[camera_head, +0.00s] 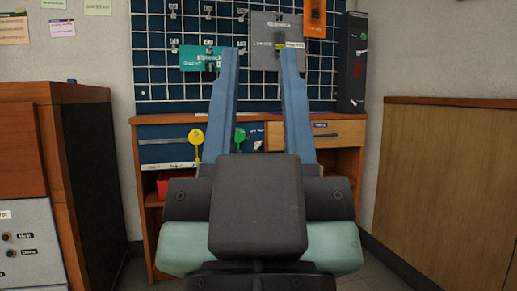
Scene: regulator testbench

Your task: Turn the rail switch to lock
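My gripper (259,62) is in the middle of the camera_head view, its two long blue fingers pointing up and away, wide apart. It is open, with nothing visible between the fingers. I cannot tell which part is the rail switch; labels are too small to read. A yellow round-headed part (196,139) and a green one (240,135) stand at the bench front, the green one between the fingers in the picture. A grey plate (263,28) with a small yellow part hangs on the grid behind the fingertips. A black upright box (352,90) with small coloured controls is to the right.
A wooden bench (345,135) with drawers stands ahead under a dark grid board (160,75). A teal card (196,58) and an orange piece (314,18) hang there. Wooden cabinets stand left (90,170) and right (445,180). A red bin (162,186) sits on the lower shelf.

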